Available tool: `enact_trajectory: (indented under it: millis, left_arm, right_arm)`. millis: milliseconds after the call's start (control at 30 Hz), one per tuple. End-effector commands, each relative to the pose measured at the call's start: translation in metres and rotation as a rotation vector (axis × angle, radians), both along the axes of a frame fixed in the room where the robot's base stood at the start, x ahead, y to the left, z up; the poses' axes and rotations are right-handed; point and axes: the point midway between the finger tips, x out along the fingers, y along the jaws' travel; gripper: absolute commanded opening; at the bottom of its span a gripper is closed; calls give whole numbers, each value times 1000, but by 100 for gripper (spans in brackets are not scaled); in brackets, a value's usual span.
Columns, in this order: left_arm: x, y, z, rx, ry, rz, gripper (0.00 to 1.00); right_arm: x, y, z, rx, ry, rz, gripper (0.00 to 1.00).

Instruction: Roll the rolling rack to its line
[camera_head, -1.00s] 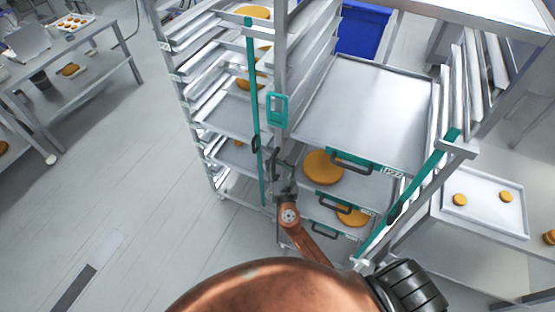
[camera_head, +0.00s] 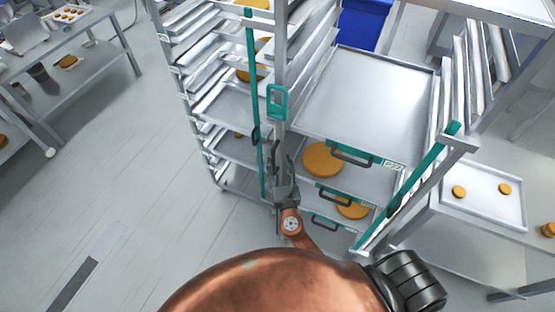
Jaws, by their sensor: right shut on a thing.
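The rolling rack is a tall metal frame with several trays and teal strips; its grey upright (camera_head: 282,60) stands at the centre of the head view. A teal loop (camera_head: 277,101) sits on that upright. My right gripper (camera_head: 283,178) is shut on the rack's front, low on the upright; the exact part in its jaws is hard to see. My copper-coloured right arm hides the floor in front of the rack. A floor strip, dark at its near end (camera_head: 72,285) and pale beyond, lies at the lower left, apart from the rack. My left gripper is out of view.
Trays with yellow rounds (camera_head: 322,159) fill the rack. A table (camera_head: 105,45) stands at the upper left. A lower table with a tray (camera_head: 483,215) is at the right, close to the rack. A blue bin (camera_head: 362,25) is behind. The left floor is clear.

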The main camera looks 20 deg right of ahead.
Motion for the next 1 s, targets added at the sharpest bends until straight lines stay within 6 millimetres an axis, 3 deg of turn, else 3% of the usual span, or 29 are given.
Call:
enact_trajectory:
  millis: [33,400,1000]
  left_arm:
    - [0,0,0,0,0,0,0]
    - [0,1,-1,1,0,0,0]
    - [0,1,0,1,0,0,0]
  right_arm:
    - [-7,-8,-3,-4,6,-19,30]
    - [-29,2,-2,-2,4,-12,30]
    - [-34,7,-1,0,2,-5,30]
